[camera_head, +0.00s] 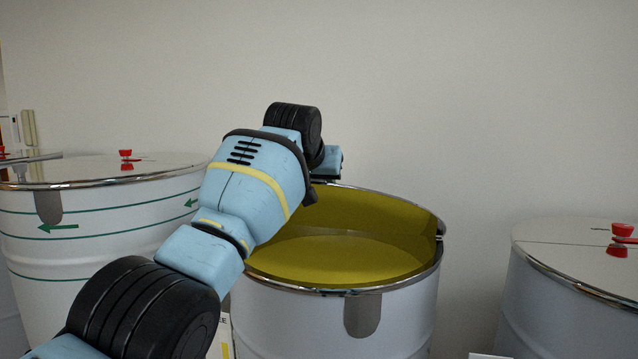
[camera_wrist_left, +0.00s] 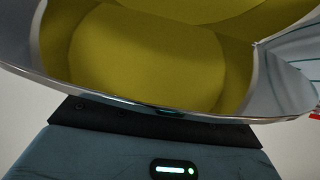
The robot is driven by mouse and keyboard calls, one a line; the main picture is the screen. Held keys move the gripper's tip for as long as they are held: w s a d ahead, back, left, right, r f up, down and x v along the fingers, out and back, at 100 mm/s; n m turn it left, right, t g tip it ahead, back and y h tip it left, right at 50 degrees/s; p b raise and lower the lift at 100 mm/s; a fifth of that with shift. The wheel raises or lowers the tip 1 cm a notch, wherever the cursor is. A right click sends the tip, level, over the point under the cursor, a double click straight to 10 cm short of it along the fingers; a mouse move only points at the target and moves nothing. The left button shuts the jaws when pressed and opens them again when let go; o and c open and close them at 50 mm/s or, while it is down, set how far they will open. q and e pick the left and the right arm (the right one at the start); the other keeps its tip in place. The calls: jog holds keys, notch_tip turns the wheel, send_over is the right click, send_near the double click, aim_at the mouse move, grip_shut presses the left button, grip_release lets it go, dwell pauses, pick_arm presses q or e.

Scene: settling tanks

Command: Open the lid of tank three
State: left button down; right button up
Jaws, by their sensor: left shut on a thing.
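The middle tank (camera_head: 400,315) is a pale drum with a chrome rim and a grey tab on its front. Its top stands open over a yellow inside (camera_head: 340,255). No marking that I can read tells whether it is tank three. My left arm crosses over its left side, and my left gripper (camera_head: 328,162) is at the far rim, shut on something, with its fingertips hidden. In the left wrist view a curved chrome edge (camera_wrist_left: 140,110) runs just in front of my gripper, with yellow beyond it. The lid cannot be clearly told apart from the tank's inside.
A striped tank (camera_head: 110,215) with green arrows stands on the left, its lid closed with a red knob (camera_head: 125,154). Another closed tank (camera_head: 560,310) stands on the right, with a red knob (camera_head: 622,230). A bare wall (camera_head: 450,90) is behind them.

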pick_arm(q)
jog(key=shift+r, duration=0.25)
jog(key=c, duration=1.2)
grip_release()
jog(key=shift+c, duration=0.2)
jog(key=shift+o, duration=1.2)
jog(key=shift+f, duration=0.15)
jog(key=shift+s+a+r+p, duration=0.1)
jog(key=shift+s+r+p, duration=0.2)
jog(key=shift+s+r, duration=0.2)
jog(key=shift+p+v, duration=0.3)
jog(key=shift+v, duration=2.9)
pick_arm(e)
jog(key=shift+w+d+r+t, duration=0.2)
jog(key=shift+w+r+t, duration=0.1)
jog(key=shift+w+r, duration=0.5)
pick_arm(q)
jog(key=shift+f, duration=0.1)
jog(key=shift+c, duration=0.2)
